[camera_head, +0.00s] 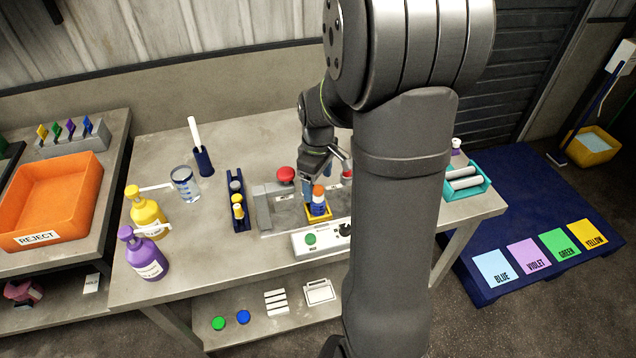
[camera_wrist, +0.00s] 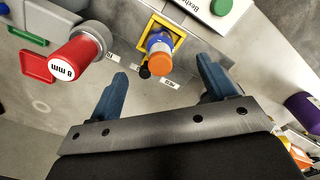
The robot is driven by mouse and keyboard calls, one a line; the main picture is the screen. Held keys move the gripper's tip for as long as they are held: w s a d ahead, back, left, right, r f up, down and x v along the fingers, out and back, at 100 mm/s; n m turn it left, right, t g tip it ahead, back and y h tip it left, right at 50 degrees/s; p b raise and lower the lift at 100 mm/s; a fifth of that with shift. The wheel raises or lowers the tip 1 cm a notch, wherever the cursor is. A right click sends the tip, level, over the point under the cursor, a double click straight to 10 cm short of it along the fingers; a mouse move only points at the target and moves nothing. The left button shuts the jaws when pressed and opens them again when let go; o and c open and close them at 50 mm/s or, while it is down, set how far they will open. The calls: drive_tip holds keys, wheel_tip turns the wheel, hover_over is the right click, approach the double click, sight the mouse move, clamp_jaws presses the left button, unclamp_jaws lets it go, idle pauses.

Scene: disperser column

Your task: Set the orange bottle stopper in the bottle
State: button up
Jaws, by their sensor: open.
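The orange stopper (camera_head: 319,189) is at the top of the small blue and white bottle (camera_head: 318,200); how deep it sits is not clear. The bottle stands in a yellow square holder (camera_head: 327,213) on the grey fixture. In the wrist view the stopper (camera_wrist: 159,62) is a round orange disc over the bottle (camera_wrist: 158,41), in front of the yellow holder (camera_wrist: 176,24). My gripper (camera_wrist: 164,78) is open and empty, its blue fingers apart, with the stopper beyond and between the fingertips. In the head view my gripper (camera_head: 318,178) is close above the stopper, partly hidden by my arm.
A red knob (camera_head: 285,173) rises left of the bottle; the wrist view shows a red part marked 8 mm (camera_wrist: 75,62). A white control box (camera_head: 310,240) is in front. A dark blue rack (camera_head: 237,212), yellow bottle (camera_head: 146,214) and violet bottle (camera_head: 143,258) stand left.

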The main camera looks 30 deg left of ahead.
drive_tip(key=shift+r, duration=2.6)
drive_tip(key=shift+f, duration=3.5)
drive_tip(key=shift+r, duration=0.1)
